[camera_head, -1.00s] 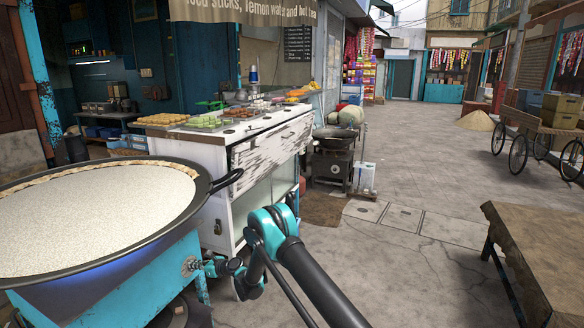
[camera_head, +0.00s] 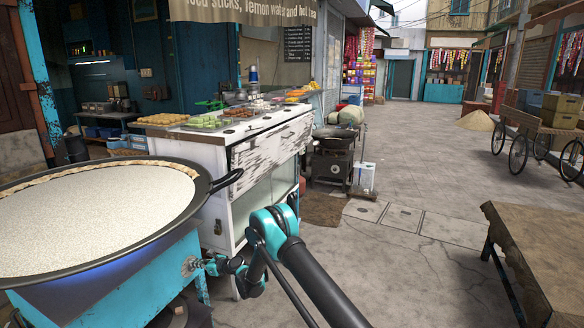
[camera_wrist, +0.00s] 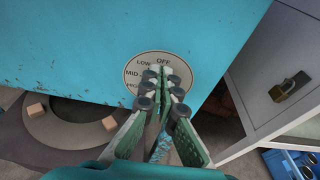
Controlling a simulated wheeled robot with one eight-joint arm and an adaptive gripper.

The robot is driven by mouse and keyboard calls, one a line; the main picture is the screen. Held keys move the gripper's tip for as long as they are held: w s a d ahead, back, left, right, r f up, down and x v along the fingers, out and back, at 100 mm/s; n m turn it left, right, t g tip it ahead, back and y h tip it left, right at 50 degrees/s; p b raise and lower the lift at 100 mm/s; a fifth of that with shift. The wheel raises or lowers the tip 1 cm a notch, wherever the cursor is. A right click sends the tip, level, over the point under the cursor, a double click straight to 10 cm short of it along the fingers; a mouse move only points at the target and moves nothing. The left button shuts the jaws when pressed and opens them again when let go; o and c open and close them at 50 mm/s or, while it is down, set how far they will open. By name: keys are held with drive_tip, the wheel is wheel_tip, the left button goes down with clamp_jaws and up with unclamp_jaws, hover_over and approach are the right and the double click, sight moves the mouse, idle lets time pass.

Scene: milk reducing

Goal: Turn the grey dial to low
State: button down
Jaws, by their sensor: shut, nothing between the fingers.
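The round dial plate (camera_wrist: 134,65) is on the blue front panel of the stove (camera_wrist: 90,40). The marks OFF, LOW, MID and part of HIGH can be read on it. My gripper (camera_wrist: 161,72) is right in front of the plate, its fingertips close together over the middle. The fingers hide the grey knob, so I cannot tell where it points or whether they touch it. In the head view, my gripper (camera_head: 203,264) is at the dial plate (camera_head: 189,266) on the stove's right side.
A wide pan of milk (camera_head: 100,215) sits on the stove, its handle (camera_head: 227,181) jutting right. A white food cart (camera_head: 215,205) stands close behind. A wooden table (camera_head: 525,250) is at the right. The pavement between is clear.

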drive_tip(key=shift+w+d+f, duration=0.1)
drive_tip(key=shift+w+d, duration=0.2)
drive_tip(key=shift+w, duration=0.3)
idle(0.3)
drive_tip(key=shift+w+r, duration=0.15)
drive_tip(key=shift+r, duration=0.2)
drive_tip(key=f+v, duration=0.1)
drive_tip(key=v, duration=0.5)
drive_tip(key=shift+f, duration=0.15)
drive_tip(key=shift+d, duration=0.1)
drive_tip(key=shift+a+f, duration=0.15)
drive_tip(key=shift+a, duration=1.5)
drive_tip(key=shift+a+f, duration=0.15)
drive_tip(key=shift+a, duration=1.5)
